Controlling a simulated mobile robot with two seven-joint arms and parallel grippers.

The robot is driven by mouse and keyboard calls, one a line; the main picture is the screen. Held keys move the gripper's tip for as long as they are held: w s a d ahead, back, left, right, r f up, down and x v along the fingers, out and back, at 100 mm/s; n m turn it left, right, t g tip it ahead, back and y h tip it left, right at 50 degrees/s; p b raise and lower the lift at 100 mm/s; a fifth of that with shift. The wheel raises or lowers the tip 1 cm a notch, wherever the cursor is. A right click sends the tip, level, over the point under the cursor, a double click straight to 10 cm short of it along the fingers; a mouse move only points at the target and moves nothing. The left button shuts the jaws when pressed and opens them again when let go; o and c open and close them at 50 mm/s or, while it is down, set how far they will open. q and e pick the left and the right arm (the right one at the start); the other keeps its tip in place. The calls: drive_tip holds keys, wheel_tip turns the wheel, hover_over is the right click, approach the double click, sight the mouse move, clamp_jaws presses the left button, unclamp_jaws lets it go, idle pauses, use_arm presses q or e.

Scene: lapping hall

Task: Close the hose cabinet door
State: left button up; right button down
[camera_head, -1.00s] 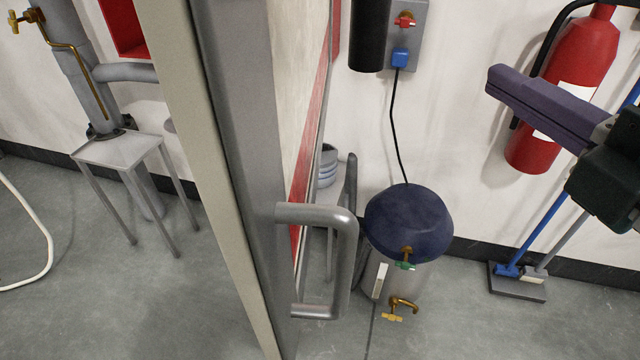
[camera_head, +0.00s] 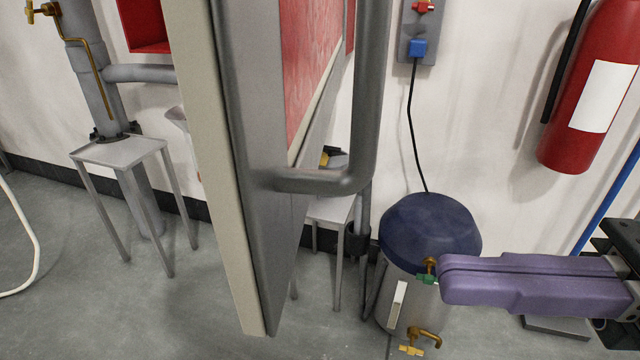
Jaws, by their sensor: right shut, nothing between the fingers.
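The cabinet door (camera_head: 247,200) stands open and is seen nearly edge-on, left of the middle of the head view. It has a grey frame, a pale outer edge and a reddish panel. Its grey bar handle (camera_head: 368,110) sticks out to the right. My right gripper (camera_head: 447,280) has purple fingers, shut and empty, pointing left from the right edge. It is to the right of the handle and lower in the picture, apart from the door. The cabinet's opening cannot be made out behind the door. My left gripper is not in view.
A steel drum with a dark blue top (camera_head: 428,232) stands behind my right fingertips. A red extinguisher (camera_head: 600,90) hangs on the wall at right. A grey stand (camera_head: 120,152) and pipe are at left.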

sight(264, 261)
drive_tip(key=a+p, duration=0.1)
drive_tip(key=a, duration=0.5)
drive_tip(key=w+a+p, duration=0.1)
drive_tip(key=a, duration=0.2)
drive_tip(key=shift+r+p, duration=0.15)
drive_tip(key=shift+p, duration=0.2)
drive_tip(key=shift+w+a, duration=0.1)
drive_tip(key=shift+a, duration=0.2)
drive_tip(key=shift+a, duration=0.1)
